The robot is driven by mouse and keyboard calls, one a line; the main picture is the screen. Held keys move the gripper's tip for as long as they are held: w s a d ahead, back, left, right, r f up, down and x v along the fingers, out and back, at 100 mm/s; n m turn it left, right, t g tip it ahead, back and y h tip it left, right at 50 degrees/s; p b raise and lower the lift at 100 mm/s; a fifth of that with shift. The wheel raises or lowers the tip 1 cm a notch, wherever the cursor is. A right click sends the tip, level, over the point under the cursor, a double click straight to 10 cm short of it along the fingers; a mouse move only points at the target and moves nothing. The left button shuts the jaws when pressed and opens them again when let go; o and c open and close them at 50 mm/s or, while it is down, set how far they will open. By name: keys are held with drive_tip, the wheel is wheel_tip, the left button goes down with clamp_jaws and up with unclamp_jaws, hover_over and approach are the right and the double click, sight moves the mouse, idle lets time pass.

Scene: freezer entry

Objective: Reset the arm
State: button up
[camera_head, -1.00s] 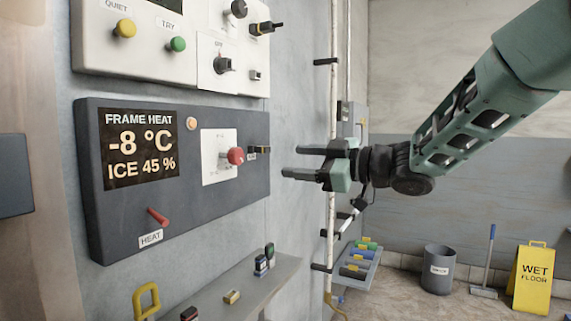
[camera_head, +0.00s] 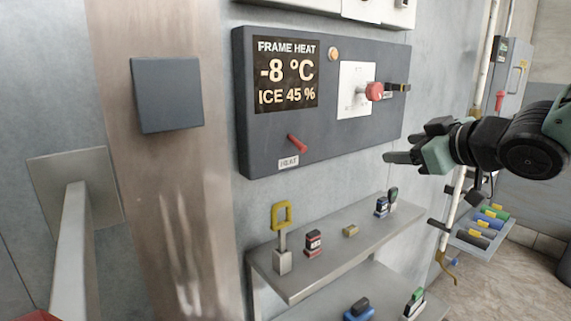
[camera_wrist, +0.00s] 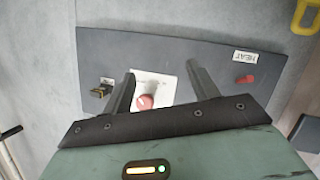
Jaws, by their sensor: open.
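My gripper (camera_head: 402,158) is at the right in the head view, with its dark fingers pointing left. It is open and empty, in the air in front of the wall, below and right of the grey frame heat panel (camera_head: 330,125). The panel's display reads -8 °C and ICE 45 %. The panel has a red knob (camera_head: 375,91) on a white plate and a red HEAT lever (camera_head: 297,143). In the wrist view my open fingers (camera_wrist: 160,85) appear on either side of the white plate, with the red knob (camera_wrist: 145,102) between them; contact is not visible.
Below the panel, a metal shelf (camera_head: 300,284) holds a yellow-handled tool (camera_head: 281,235), stamps and a small yellow block. A lower shelf holds more stamps. A white pipe (camera_head: 487,85) and a grey box (camera_head: 510,72) are at the right. A metal handle (camera_head: 68,250) stands at the left.

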drive_tip(key=s+a+f+m+g+h, duration=0.1)
drive_tip(key=s+a+f+g+h, duration=0.1)
drive_tip(key=s+a+f+g, duration=0.45)
drive_tip(key=s+a+f+g+h, duration=0.1)
drive_tip(key=s+f+g, duration=0.2)
drive_tip(key=s+f, duration=0.3)
drive_tip(key=s+a+f+g+h, duration=0.1)
drive_tip(key=s+f+g, duration=0.3)
drive_tip(key=s, duration=1.3)
wheel_tip(320, 180, down, 2)
drive_tip(key=shift+a+f+h, duration=0.1)
drive_tip(key=shift+a+h, duration=0.3)
drive_tip(key=shift+a, duration=0.15)
